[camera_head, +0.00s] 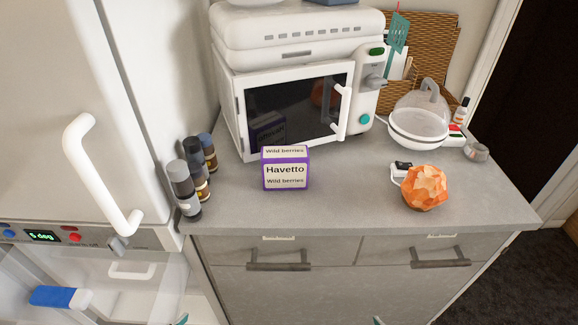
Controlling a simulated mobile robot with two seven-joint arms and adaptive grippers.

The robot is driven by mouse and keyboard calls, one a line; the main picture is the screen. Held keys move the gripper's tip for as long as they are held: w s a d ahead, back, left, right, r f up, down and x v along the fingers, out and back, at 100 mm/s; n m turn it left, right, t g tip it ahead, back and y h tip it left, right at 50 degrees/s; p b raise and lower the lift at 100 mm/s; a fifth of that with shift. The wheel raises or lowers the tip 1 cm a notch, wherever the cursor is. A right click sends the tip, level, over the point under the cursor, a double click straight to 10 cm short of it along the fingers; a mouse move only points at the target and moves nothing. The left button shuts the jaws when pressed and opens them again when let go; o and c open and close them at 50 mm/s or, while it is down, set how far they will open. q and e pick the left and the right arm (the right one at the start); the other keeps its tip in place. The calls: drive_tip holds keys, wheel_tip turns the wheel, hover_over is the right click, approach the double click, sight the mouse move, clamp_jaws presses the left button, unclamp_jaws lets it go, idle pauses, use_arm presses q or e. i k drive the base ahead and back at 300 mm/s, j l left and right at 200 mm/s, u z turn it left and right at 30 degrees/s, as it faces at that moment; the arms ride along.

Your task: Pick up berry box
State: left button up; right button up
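The berry box (286,169) is a small purple and white carton labelled "Havetto" and "Wild berries". It stands upright on the grey counter, just in front of the microwave door, with its labelled front facing me. Nothing touches it from the front or sides. Neither of my grippers can be made out in the head view. Only small teal slivers show at the bottom edge, and I cannot tell what they are.
The microwave (296,107) stands behind the box. Several dark-capped bottles (184,188) stand to its left, by the fridge (75,120). An orange faceted object (424,188) and a domed white appliance (420,118) are to the right. The counter (340,197) is clear around the box's front.

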sight(284, 167)
drive_tip(key=k+l+z, duration=0.1)
drive_tip(key=l, duration=0.25)
drive_tip(key=k+l+z, duration=0.25)
drive_tip(key=l, duration=0.45)
drive_tip(key=k+l+z, duration=0.1)
drive_tip(key=l, duration=0.25)
drive_tip(key=k, duration=0.1)
